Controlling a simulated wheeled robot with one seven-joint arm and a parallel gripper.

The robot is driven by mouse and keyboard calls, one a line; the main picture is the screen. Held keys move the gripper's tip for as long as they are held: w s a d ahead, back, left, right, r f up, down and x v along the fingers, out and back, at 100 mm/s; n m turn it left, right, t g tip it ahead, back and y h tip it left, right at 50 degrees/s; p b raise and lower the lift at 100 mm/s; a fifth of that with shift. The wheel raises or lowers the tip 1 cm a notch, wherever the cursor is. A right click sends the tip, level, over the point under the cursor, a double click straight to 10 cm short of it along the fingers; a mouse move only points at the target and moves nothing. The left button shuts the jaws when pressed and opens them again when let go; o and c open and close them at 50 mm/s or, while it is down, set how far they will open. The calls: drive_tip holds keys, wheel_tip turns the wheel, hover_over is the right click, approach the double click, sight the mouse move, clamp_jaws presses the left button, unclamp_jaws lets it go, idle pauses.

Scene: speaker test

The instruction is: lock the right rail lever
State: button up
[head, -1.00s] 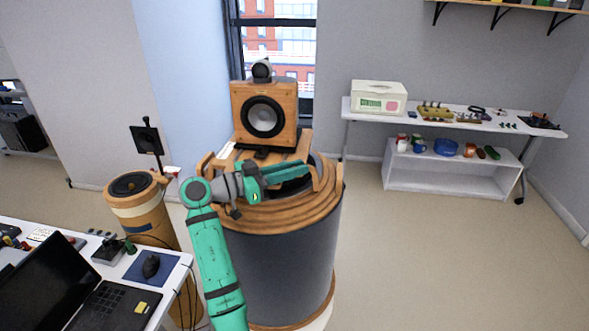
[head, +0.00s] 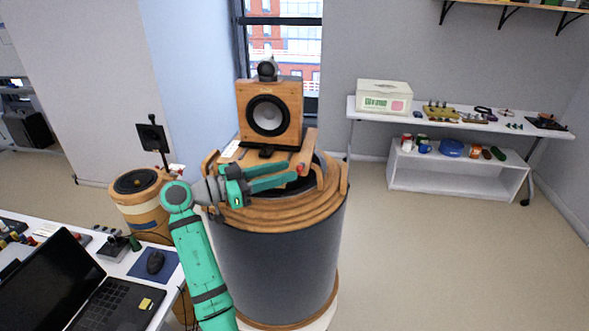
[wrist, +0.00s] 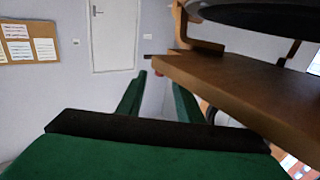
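The speaker (head: 268,115) with its wooden cabinet stands on a wooden platform on top of a large dark drum. A wooden rail (head: 308,150) runs along the platform's right side. A small red part (head: 301,168), possibly the right rail lever, shows at the rail's near end. My gripper (head: 289,173) is open and empty, its fingers pointing right just in front of the platform near this red part. In the wrist view the two green fingers (wrist: 157,98) are apart. A red spot (wrist: 158,73) shows beyond them, beside the wooden board (wrist: 235,85). The lever's position is too small to tell.
Curved wooden rings (head: 285,215) rim the drum top, with upright wooden pieces close to my gripper. A smaller drum (head: 140,195) stands left. A desk with a laptop (head: 100,305) is at front left. A white table (head: 352,113) stands right; the floor before it is clear.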

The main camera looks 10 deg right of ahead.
drive_tip(key=shift+v, duration=2.75)
